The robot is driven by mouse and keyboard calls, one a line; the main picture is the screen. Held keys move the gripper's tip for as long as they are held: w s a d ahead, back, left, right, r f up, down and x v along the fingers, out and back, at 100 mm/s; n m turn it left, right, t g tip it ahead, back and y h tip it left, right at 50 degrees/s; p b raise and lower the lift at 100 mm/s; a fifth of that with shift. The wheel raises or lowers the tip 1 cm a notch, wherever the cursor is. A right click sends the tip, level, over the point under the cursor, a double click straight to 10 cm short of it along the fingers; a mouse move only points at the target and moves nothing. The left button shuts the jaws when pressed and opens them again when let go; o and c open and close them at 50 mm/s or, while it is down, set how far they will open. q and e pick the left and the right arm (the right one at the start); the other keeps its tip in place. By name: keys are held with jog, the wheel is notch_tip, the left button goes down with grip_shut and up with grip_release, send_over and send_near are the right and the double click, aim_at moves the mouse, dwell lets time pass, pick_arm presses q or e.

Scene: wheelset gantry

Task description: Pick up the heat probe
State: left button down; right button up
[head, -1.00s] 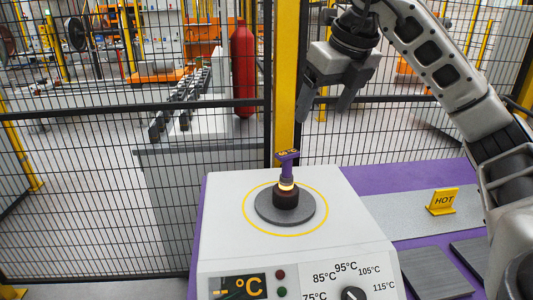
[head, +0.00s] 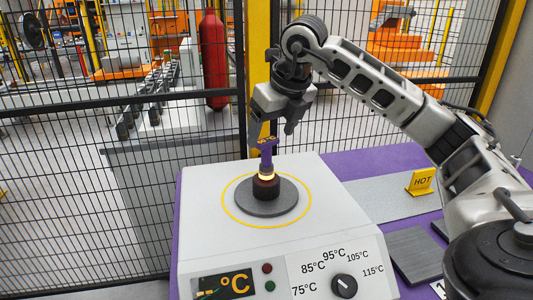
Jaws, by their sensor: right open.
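The heat probe (head: 266,158) is a purple-handled tool with a glowing ring at its lower end. It stands upright in a dark socket on a round grey plate (head: 267,206), inside a yellow circle on top of the white heater box (head: 330,215). My right gripper (head: 272,135) points down just above and around the level of the probe's top, with its jaws open. One finger shows to the right of the probe top; the other is hard to make out against the yellow post. I cannot tell whether it touches the probe. My left gripper is out of view.
The box front has a °C display (head: 226,285) and a temperature dial (head: 344,286). A black mesh fence (head: 70,170) stands behind.

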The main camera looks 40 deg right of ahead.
aim_at(267, 140)
jog(key=x, duration=0.4)
jog(key=shift+w+a+f, duration=0.1)
jog(key=shift+a, duration=0.05)
jog(key=c, duration=1.1)
jog(key=shift+c, duration=0.4)
